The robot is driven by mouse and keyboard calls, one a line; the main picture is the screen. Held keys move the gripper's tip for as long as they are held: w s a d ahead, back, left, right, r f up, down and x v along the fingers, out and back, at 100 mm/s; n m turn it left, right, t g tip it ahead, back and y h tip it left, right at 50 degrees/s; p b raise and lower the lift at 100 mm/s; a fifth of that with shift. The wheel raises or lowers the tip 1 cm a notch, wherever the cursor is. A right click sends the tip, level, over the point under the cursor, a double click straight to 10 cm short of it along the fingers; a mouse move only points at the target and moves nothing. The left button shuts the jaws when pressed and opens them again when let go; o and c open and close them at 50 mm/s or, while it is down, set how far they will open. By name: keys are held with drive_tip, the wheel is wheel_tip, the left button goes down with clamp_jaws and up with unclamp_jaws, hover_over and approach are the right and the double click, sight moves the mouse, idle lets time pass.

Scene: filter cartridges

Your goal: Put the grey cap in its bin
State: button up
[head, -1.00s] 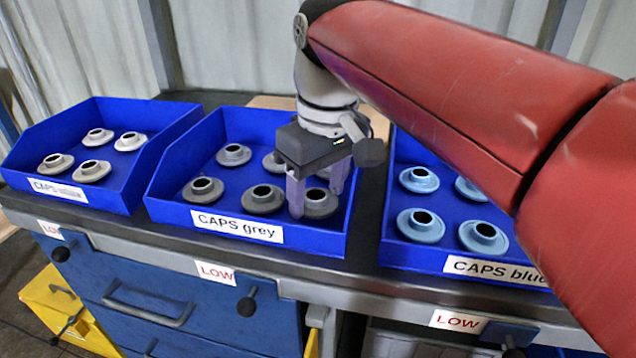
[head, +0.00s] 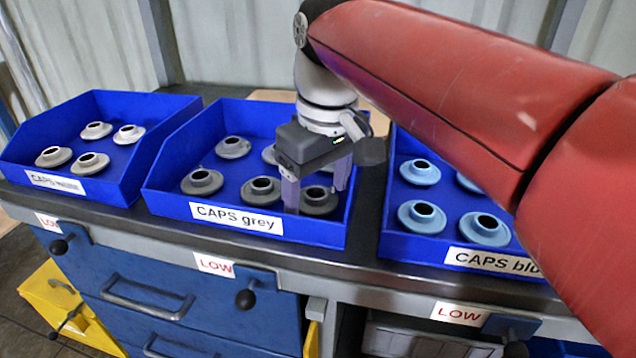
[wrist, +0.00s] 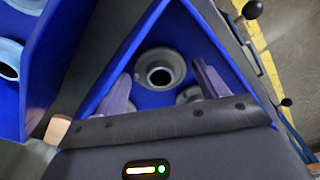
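The grey bin is a blue tray labelled "CAPS grey" (head: 237,217), in the middle of the head view. Several grey caps lie in it. My gripper (head: 316,199) is inside this bin at its front right corner, fingers pointing down and apart. A grey cap (head: 322,203) rests on the bin floor between and below the fingers. In the wrist view a grey cap (wrist: 161,70) lies flat in the bin's corner, with a finger on each side and visible gaps. Other grey caps are partly hidden behind my gripper (wrist: 162,76).
A blue bin of pale caps (head: 70,183) stands to the left. The "CAPS blue" bin (head: 492,262) stands to the right, partly covered by my red arm. All stand on a dark worktop (head: 365,250) with drawers below.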

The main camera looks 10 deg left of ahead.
drive_tip(key=shift+o, duration=1)
